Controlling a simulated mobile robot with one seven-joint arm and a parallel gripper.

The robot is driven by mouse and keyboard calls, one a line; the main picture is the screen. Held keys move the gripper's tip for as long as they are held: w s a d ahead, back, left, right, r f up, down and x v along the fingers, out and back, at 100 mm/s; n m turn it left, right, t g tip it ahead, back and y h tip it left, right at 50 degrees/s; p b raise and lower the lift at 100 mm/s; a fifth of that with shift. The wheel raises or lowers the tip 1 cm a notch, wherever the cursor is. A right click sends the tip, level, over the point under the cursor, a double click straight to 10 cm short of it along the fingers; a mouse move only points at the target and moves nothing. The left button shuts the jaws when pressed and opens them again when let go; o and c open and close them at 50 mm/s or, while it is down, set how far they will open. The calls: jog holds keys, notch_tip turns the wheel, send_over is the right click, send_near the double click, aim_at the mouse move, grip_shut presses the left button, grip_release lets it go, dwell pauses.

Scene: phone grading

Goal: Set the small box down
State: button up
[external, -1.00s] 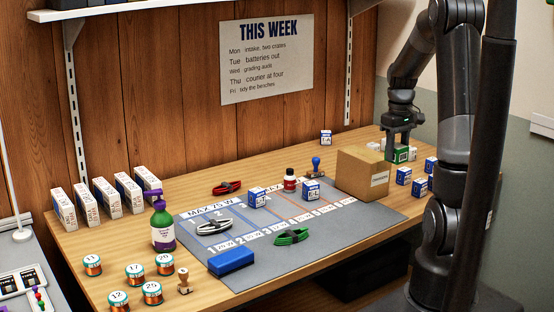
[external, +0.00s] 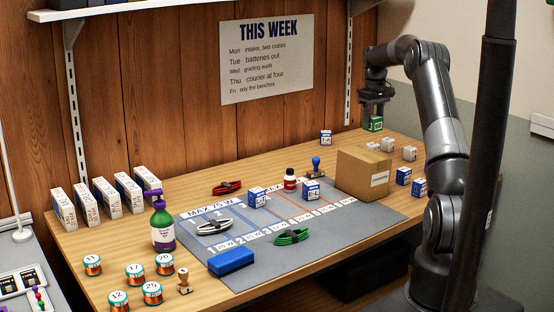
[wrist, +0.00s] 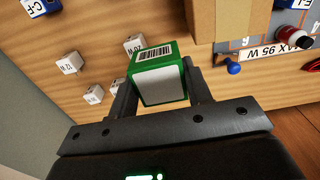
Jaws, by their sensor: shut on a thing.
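My gripper (external: 374,103) is shut on a small green and white box (external: 375,124) and holds it above the back right part of the table. In the wrist view the green box (wrist: 158,75) sits between the two fingers of my gripper (wrist: 160,95), with a barcode label on its upper face and a blank white face toward the camera. The wooden tabletop (wrist: 110,25) lies below it. The box looks clear of the table and of the other boxes.
Several small white boxes (external: 410,153) stand right of a cardboard carton (external: 362,172). Blue and white boxes (external: 403,176) stand nearer the front right. Another blue and white box (external: 326,137) is near the wall. The grey mat (external: 340,225) holds cables, boxes and a bottle.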

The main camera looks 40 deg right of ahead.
jog(key=shift+w+d+f, duration=0.3)
jog(key=shift+w+d, duration=0.15)
jog(key=shift+d, duration=0.1)
jog(key=shift+w+d+f, duration=0.25)
jog(key=shift+w+d, duration=0.15)
jog(key=shift+d, duration=0.15)
jog(key=w+a+f, duration=0.2)
jog(key=w+f, duration=0.1)
jog(key=f, duration=0.1)
jog(key=w+a+f, duration=0.2)
jog(key=w+f, duration=0.1)
jog(key=w+a+f, duration=0.2)
jog(key=w+f, duration=0.1)
jog(key=f, duration=0.1)
jog(key=shift+w+a+f, duration=0.15)
jog(key=shift+a+f, duration=0.2)
jog(key=shift+a, duration=0.05)
jog(key=shift+f, duration=2)
jog(key=shift+f, duration=0.2)
jog(key=o, duration=1)
jog(key=shift+c, duration=0.2)
jog(key=shift+o, duration=0.2)
jog(key=shift+r, duration=0.1)
